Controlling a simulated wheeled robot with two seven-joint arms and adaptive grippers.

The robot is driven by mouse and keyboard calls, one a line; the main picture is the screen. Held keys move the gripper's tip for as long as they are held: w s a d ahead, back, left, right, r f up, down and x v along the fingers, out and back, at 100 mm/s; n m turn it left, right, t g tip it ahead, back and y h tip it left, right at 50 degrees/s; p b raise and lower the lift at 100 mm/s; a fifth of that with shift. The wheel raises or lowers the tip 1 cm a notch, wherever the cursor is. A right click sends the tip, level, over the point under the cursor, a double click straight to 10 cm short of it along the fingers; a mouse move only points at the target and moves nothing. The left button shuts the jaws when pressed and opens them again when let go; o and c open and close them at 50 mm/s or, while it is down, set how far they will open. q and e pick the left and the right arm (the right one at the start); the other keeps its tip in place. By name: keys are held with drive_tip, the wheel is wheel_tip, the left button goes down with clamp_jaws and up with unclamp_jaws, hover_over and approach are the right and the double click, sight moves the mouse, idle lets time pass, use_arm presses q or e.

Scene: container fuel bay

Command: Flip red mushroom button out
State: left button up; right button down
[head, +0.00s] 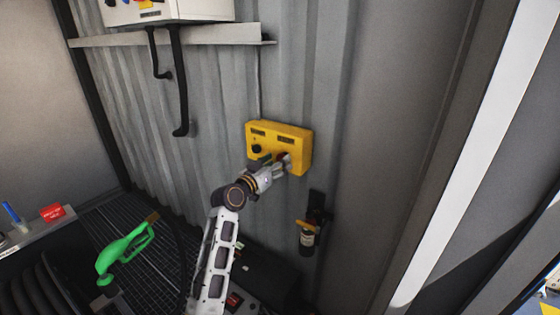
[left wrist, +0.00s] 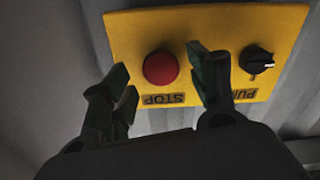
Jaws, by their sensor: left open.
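The red mushroom button (left wrist: 160,68) sits on a yellow control box (left wrist: 215,22) above a label that reads STOP upside down in the left wrist view. My left gripper (left wrist: 160,85) is open, with one finger on each side of the button, and I see a gap to each finger. I cannot tell how deep the fingertips reach. In the head view the yellow box (head: 300,134) is on the corrugated wall, and my left gripper (head: 280,163) is in front of its lower right part. It hides most of the button (head: 283,156). My right gripper is not in view.
A black rotary knob (left wrist: 257,60) is on the same box, close to one finger. A small black and orange device (head: 307,238) hangs on the wall below the box. A green fuel nozzle (head: 124,250) is at lower left. A black hose (head: 181,90) hangs at upper left.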

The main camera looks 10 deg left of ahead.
use_arm(q)
drive_tip(key=shift+x, duration=0.9)
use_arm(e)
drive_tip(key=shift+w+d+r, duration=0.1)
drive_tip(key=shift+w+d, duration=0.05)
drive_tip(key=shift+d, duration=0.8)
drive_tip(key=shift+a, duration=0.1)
